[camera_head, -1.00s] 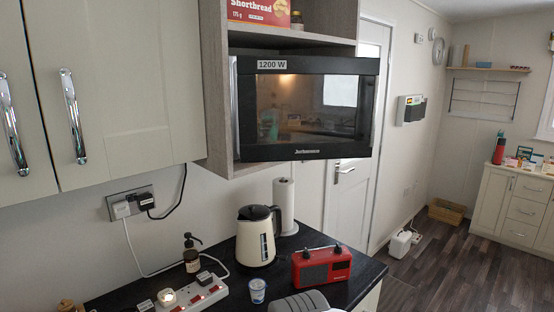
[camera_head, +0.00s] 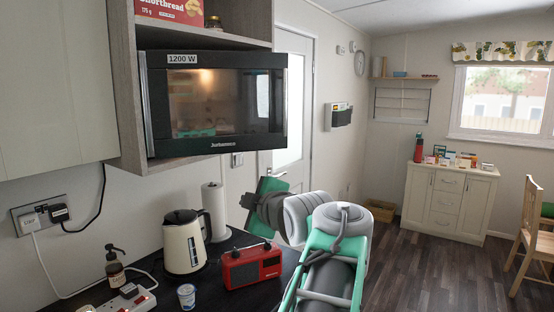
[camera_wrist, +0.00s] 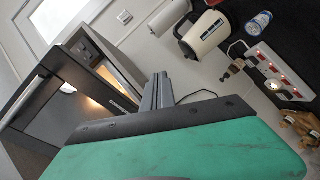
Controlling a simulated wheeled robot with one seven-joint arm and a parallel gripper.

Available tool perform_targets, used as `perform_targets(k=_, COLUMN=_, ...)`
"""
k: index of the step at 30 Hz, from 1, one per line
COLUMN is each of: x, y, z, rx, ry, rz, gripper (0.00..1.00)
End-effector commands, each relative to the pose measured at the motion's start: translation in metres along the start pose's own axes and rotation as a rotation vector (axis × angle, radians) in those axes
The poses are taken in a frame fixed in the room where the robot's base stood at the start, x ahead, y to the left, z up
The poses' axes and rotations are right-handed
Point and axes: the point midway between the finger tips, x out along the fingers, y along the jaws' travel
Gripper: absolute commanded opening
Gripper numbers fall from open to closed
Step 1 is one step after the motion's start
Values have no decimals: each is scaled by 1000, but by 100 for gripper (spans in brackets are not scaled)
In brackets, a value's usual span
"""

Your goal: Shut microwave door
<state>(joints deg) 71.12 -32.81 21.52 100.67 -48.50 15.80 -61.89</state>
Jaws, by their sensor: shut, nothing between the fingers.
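The black microwave (camera_head: 215,103) sits in a grey wood cabinet at the upper left of the head view. Its door stands partly open: the right edge juts out past the cabinet side. In the wrist view the dark door (camera_wrist: 42,112) fills the left, with a warm-lit gap (camera_wrist: 105,82) between door and body. My gripper (camera_wrist: 160,78) is shut and empty, its grey fingers seen to the right of the door edge. In the head view its green hand (camera_head: 268,192) is below and right of the door; the fingertips are hidden there.
Below on the dark counter stand a cream kettle (camera_head: 184,245), a paper roll (camera_head: 213,208), a red radio (camera_head: 251,266), a soap bottle (camera_head: 116,272) and a power strip (camera_head: 140,300). A shortbread box (camera_head: 172,10) sits above the microwave. Open floor (camera_head: 430,265) lies to the right.

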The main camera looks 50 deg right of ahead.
Motion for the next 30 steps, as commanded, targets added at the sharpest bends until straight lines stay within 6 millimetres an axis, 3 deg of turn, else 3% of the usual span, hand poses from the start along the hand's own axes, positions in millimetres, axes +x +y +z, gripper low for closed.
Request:
perform_targets(k=1, x=-21, y=36, z=23, rx=-101, ry=-21, rz=91, gripper=0)
perform_targets(k=3, x=-48, y=73, z=38, rx=-245, ry=-36, rz=184, gripper=0)
perform_targets(k=6, x=-78, y=103, z=48, rx=-389, ry=-58, rz=263, gripper=0)
perform_targets(k=10, x=-89, y=117, z=49, rx=-461, ry=-68, rz=298, gripper=0)
perform_targets(k=14, x=-75, y=123, z=46, rx=-464, ry=-62, rz=297, gripper=0)
perform_targets(k=30, x=29, y=156, z=46, rx=-460, ry=-67, rz=294, gripper=0)
